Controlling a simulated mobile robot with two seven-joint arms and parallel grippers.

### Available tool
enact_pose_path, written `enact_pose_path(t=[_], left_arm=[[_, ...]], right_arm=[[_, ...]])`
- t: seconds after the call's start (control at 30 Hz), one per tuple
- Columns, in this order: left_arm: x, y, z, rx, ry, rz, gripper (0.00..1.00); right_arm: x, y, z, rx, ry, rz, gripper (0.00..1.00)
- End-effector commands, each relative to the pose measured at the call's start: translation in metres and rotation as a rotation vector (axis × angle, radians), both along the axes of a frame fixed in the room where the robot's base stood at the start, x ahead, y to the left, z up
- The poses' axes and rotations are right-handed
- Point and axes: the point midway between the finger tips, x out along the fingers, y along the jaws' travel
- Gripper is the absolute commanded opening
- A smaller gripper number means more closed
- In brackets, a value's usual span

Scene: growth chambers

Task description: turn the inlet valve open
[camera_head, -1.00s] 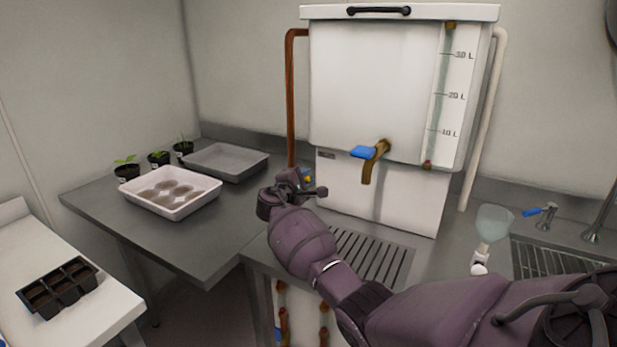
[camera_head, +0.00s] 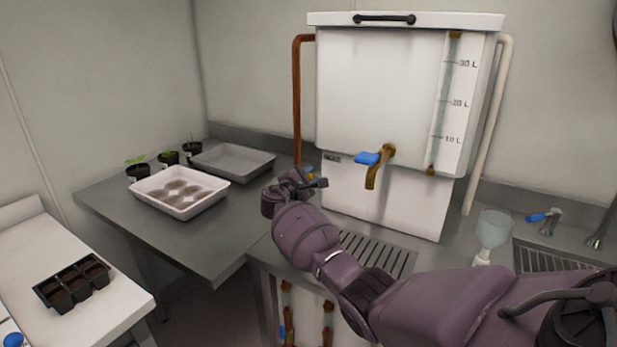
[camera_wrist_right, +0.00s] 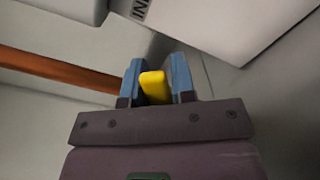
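The inlet valve's yellow handle (camera_wrist_right: 154,87) shows in the right wrist view between the two blue fingertips of my right gripper (camera_wrist_right: 156,80). The fingers stand close along both sides of it and look shut on it. In the head view my right gripper (camera_head: 304,180) is at the lower left of the white tank (camera_head: 375,95), by the foot of the copper pipe (camera_head: 298,100). Part of a printed label (camera_wrist_right: 140,8) shows above in the wrist view. My left gripper is out of view.
A brass tap with a blue lever (camera_head: 367,158) sticks out of the tank front, right of my gripper. A drain grate (camera_head: 375,253) lies below. A white tray (camera_head: 180,208), a grey tray (camera_head: 232,160) and seedling pots stand left. A glass vessel (camera_head: 492,230) stands right.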

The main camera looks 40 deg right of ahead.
Motion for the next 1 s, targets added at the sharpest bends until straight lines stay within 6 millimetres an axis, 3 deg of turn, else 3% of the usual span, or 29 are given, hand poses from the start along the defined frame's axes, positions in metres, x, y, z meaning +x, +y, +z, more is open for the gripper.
enact_pose_path(t=[0.03, 0.13, 0.5, 1.0], left_arm=[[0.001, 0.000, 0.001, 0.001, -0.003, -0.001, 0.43], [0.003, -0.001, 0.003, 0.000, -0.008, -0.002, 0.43], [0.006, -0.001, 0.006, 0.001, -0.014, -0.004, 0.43], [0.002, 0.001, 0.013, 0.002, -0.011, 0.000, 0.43]], right_arm=[[0.000, 0.000, -0.001, 0.000, 0.000, 0.000, 0.32], [0.000, 0.000, 0.000, 0.000, 0.000, 0.000, 0.46], [-0.002, 0.005, 0.000, 0.001, -0.001, 0.002, 0.46], [-0.033, 0.080, 0.000, 0.002, -0.001, 0.002, 0.46]])
